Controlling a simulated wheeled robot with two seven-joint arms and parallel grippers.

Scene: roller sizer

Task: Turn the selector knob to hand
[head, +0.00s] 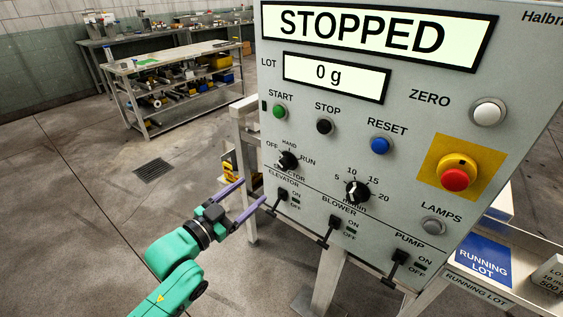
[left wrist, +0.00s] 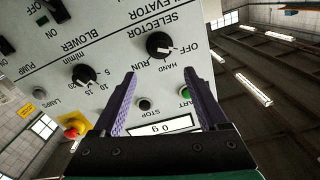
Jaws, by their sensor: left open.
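The selector knob (head: 288,161) is a round black knob on the grey control panel, with the labels OFF, HAND and RUN around it. Its white mark points toward OFF, and the left wrist view shows the knob (left wrist: 158,44) with the same setting. My left gripper (head: 253,191) is open, with two purple fingers pointing at the panel, to the lower left of the knob. In the left wrist view the open fingertips (left wrist: 160,75) frame the area just below the knob, with nothing between them. My right gripper is out of view.
The elevator switch (head: 281,196) sits just below the knob, close to my fingertips. The display (head: 375,30) reads STOPPED. Open floor lies left of the panel.

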